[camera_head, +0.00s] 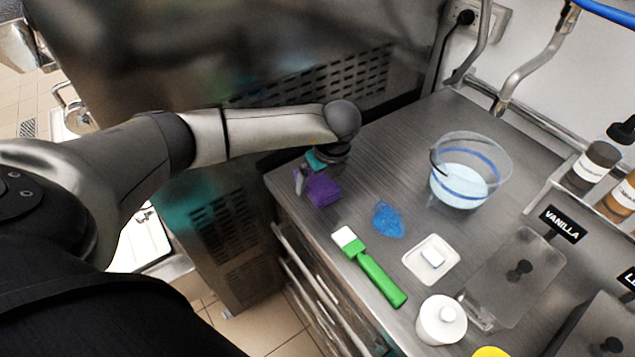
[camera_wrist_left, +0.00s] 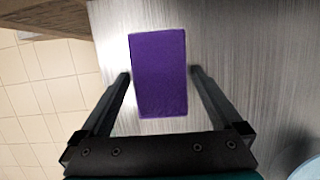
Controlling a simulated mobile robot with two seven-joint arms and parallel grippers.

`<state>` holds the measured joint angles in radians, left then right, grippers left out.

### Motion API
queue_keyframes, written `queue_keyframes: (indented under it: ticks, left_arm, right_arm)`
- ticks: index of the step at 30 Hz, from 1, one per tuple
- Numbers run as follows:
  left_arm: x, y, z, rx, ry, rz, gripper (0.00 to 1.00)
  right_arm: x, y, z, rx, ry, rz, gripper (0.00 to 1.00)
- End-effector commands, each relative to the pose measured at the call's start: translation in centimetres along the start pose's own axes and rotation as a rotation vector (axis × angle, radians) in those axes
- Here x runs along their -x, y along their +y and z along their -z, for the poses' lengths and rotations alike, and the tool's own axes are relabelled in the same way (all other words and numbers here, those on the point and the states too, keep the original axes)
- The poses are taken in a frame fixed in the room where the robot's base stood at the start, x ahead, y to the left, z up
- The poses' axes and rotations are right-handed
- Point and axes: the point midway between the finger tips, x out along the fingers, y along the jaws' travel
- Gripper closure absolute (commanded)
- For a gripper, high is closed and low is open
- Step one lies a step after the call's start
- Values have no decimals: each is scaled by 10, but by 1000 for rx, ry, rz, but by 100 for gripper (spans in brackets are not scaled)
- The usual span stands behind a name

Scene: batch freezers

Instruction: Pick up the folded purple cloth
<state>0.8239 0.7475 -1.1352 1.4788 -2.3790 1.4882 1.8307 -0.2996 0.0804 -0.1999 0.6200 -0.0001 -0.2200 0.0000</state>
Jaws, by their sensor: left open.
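The folded purple cloth (camera_head: 323,190) lies on the steel counter near its left front edge. In the left wrist view the cloth (camera_wrist_left: 159,73) is a purple rectangle between the two fingers. My left gripper (camera_head: 309,180) is over the cloth from behind and above in the head view. In the wrist view my left gripper (camera_wrist_left: 160,82) is open, one finger on each side of the cloth, with a gap visible on the right and a narrow one on the left. My right gripper is not in view.
On the steel counter (camera_head: 385,155) are a blue crumpled item (camera_head: 388,219), a green-handled brush (camera_head: 370,267), a white dish (camera_head: 431,259), a white lidded jar (camera_head: 441,320) and a clear bucket (camera_head: 470,170). A freezer wall (camera_head: 300,60) stands behind my arm.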

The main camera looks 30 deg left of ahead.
Motion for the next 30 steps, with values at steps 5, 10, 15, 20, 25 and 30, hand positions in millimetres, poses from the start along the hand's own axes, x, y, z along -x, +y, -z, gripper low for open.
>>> queue_keyframes:
  ticks: [5,10,15,20,25,30]
  left_arm:
    - [0,0,0,0,0,0,14]
    - [0,0,0,0,0,0,33]
    - [0,0,0,0,0,0,52]
    - [0,0,0,0,0,0,70]
    - [1,0,0,0,0,0,71]
    - [4,0,-2,1,0,1,71]
  right_arm:
    - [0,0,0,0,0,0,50]
    - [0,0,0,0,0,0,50]
    - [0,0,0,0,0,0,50]
    - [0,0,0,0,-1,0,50]
    - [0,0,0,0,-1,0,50]
    - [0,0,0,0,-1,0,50]
